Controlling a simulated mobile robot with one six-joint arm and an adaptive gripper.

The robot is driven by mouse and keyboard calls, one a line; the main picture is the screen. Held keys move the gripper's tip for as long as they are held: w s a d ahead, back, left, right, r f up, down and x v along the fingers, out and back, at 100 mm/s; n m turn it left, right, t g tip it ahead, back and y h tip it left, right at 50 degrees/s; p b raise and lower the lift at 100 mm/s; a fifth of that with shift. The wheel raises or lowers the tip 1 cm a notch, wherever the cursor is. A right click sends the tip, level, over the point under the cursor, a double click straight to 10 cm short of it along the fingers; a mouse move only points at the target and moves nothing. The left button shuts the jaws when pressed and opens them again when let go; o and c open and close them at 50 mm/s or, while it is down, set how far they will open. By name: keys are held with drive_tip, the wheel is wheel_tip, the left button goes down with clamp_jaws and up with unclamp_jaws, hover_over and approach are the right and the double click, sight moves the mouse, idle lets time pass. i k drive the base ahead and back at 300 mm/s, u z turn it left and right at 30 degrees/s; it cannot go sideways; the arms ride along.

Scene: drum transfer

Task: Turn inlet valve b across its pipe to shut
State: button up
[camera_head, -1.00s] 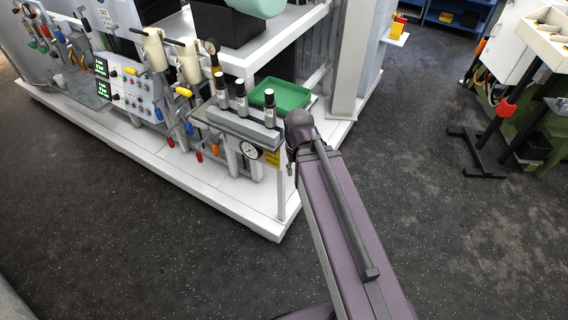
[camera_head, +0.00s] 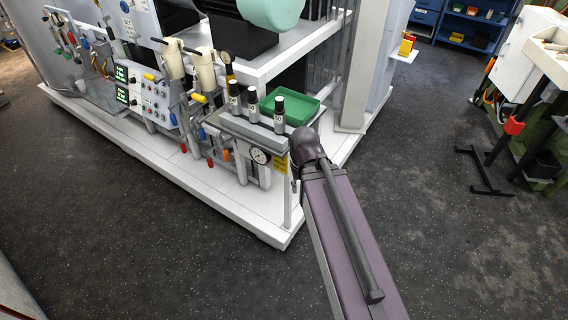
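The valves sit on pipework along the front of a white skid (camera_head: 262,222). Their coloured handles include a yellow handle (camera_head: 198,98), another yellow handle (camera_head: 152,77), a red handle (camera_head: 183,148), another red handle (camera_head: 210,162), an orange handle (camera_head: 226,155) and a blue handle (camera_head: 202,133). No label is readable, so I cannot tell which is inlet valve b or how it stands to its pipe. My purple-grey arm reaches up from the bottom right to the skid's near corner. My gripper is not visible.
A control panel (camera_head: 142,93) is at left. A black floor stand (camera_head: 500,160) is at right. The dark floor in front is clear.

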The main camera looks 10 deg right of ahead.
sight(173, 118)
drive_tip(key=u, duration=1.4)
drive_tip(key=i, duration=0.45)
drive_tip(key=z, duration=1.3)
